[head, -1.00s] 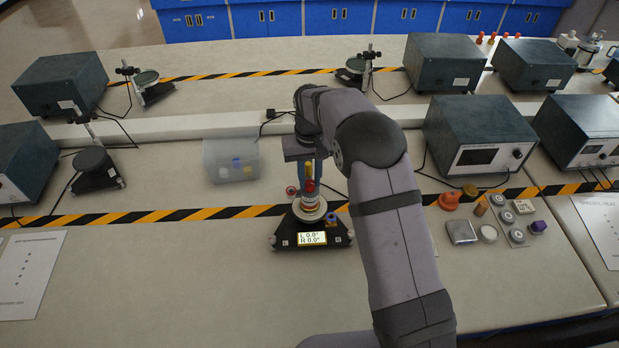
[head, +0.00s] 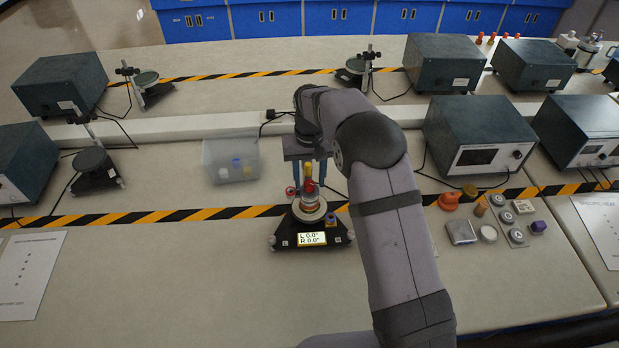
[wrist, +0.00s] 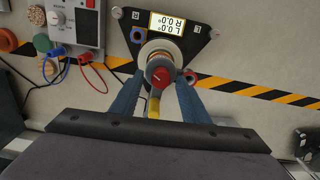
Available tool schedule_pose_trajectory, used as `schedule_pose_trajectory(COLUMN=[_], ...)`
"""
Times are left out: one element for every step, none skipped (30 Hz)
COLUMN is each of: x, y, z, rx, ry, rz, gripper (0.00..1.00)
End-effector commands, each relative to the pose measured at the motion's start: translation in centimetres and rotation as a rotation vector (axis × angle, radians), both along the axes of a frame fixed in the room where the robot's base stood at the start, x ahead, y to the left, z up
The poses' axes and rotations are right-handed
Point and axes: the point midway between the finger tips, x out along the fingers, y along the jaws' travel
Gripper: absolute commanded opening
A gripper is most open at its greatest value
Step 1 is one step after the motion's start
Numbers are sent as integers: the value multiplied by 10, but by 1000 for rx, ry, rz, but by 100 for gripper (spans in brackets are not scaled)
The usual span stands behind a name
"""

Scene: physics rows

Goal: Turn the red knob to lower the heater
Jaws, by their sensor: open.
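The red knob (wrist: 159,77), with a white pointer mark, tops a round copper and white stack on a black three-cornered base. In the head view the red knob (head: 310,186) is small and partly covered. A yellow part (wrist: 153,106) stands close to the knob. My gripper (wrist: 160,80) is open, its two blue fingers on either side of the knob, with no clear contact visible. In the head view my gripper (head: 309,178) points down over the stack. The base's lit display (head: 312,239) reads L 0.0° and R 0.0°.
A clear bin (head: 231,160) with small items stands left of the device. A grey instrument box (head: 480,135) and small loose parts lie to the right.

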Motion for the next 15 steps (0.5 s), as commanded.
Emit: schedule_pose_trajectory(x=[0, 0, 0, 1, 1, 1, 1, 1, 1, 1, 1, 1, 1, 1, 1], y=[0, 0, 0, 0, 0, 0, 0, 0, 0, 0, 0, 0, 0, 0, 0], z=[0, 1, 2, 4, 6, 9, 12, 15, 20, 24, 29, 34, 39, 43, 49], rx=[0, 0, 0, 0, 1, 1, 1, 1, 1, 1, 1, 1, 1, 1, 1], ry=[0, 0, -1, -2, -3, -3, -4, -4, -3, -5, -5, -5, -4, -5, -5], rz=[0, 1, 1, 1, 1, 1, 1, 1, 1, 0, 0, 0, 0, 0, 0], gripper=[42, 42, 42, 42, 42, 42, 42, 42, 42, 42, 42, 42, 42, 42, 42])
